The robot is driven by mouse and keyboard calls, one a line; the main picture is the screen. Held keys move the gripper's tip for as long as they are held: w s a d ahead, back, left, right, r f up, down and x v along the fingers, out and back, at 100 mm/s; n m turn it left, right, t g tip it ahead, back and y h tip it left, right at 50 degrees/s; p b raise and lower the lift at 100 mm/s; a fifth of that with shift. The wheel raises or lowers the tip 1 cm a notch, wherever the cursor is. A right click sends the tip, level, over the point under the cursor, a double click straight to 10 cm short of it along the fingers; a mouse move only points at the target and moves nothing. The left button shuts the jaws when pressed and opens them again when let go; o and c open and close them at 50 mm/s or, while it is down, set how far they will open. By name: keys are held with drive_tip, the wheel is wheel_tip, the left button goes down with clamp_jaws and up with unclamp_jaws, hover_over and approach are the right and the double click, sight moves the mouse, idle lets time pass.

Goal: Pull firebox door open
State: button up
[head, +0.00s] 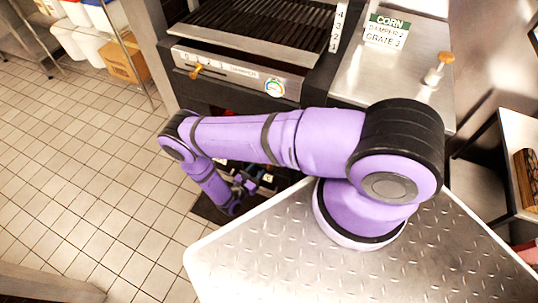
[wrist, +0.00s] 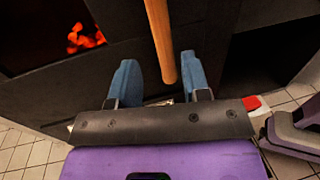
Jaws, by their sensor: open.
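The firebox door (wrist: 130,22) is a dark panel filling much of the wrist view. Its handle (wrist: 160,38) is an orange-brown wooden bar running down from the top edge. My gripper (wrist: 158,66) is open, with two blue fingers. The handle's lower end shows in the gap between the fingers, nearer the right one; I cannot tell whether either finger touches it. Glowing orange coals (wrist: 85,38) show in a dark opening at left. In the head view my gripper (head: 240,188) is low in front of the grill, and my arm hides most of the firebox front.
The grill (head: 250,25) has a front panel with a yellow lever (head: 196,71) and a gauge (head: 275,88). A sign (head: 386,30) reading corn, damper 2, grate 3 and a wooden-knobbed item (head: 438,68) stand on the steel counter at right. Tiled floor (head: 90,150) at left is clear.

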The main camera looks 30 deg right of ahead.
drive_tip(key=x, duration=1)
clamp_jaws()
